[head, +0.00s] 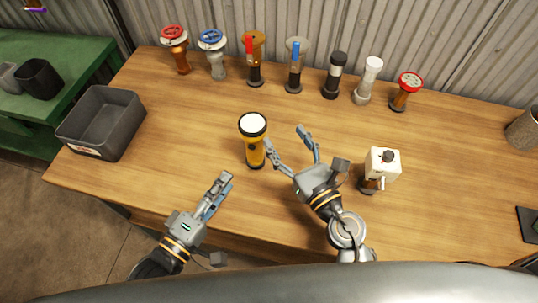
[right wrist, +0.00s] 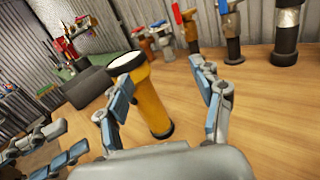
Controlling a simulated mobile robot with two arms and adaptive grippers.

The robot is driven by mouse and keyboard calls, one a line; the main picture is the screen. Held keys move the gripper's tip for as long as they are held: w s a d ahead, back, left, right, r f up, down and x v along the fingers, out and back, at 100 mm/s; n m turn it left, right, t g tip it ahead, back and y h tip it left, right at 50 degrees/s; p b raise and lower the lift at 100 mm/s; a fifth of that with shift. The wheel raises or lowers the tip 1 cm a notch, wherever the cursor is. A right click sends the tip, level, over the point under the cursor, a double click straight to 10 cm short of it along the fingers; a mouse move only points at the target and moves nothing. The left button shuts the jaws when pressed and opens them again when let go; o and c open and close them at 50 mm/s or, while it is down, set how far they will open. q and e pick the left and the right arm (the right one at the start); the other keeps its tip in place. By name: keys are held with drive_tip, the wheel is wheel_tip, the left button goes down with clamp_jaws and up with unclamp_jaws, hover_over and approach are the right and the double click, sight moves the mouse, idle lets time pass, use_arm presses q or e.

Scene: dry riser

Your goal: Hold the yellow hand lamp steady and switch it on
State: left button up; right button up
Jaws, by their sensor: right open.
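The yellow hand lamp (head: 254,152) stands upright on the wooden table, its round white lens (head: 253,124) facing up. A dark switch shows on its body. My right gripper (head: 284,138) is open just right of the lamp, its left fingertip close to the body; I cannot tell whether they touch. In the right wrist view the lamp (right wrist: 150,98) appears beyond the gripper (right wrist: 163,75), partly covered by the left finger. My left gripper (head: 224,180) is empty, left of and nearer than the lamp. In the right wrist view its two fingers (right wrist: 76,138) stand apart.
Several valves and fittings line the table's back edge, including a red-wheel valve (head: 174,34) and a blue-wheel one (head: 211,41). A grey bin (head: 117,106) stands left. A white box-topped device (head: 383,163) stands right of my right gripper.

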sight(259, 158)
drive_tip(key=shift+n+g, duration=0.3)
drive_tip(key=shift+n, duration=0.2)
drive_tip(key=s+a+f, duration=0.1)
drive_tip(key=a+f, duration=0.1)
drive_tip(key=a, duration=0.1)
drive_tip(key=s+a+f, duration=0.1)
drive_tip(key=f, duration=0.1)
drive_tip(key=shift+s+a+f, duration=0.1)
drive_tip(key=shift+s+a, duration=0.15)
drive_tip(key=shift+s, duration=0.05)
wheel_tip(259, 158, down, 6)
drive_tip(key=shift+d+r, duration=0.15)
drive_tip(key=shift+r, duration=0.1)
drive_tip(key=x, duration=0.7)
drive_tip(key=shift+w, duration=0.3)
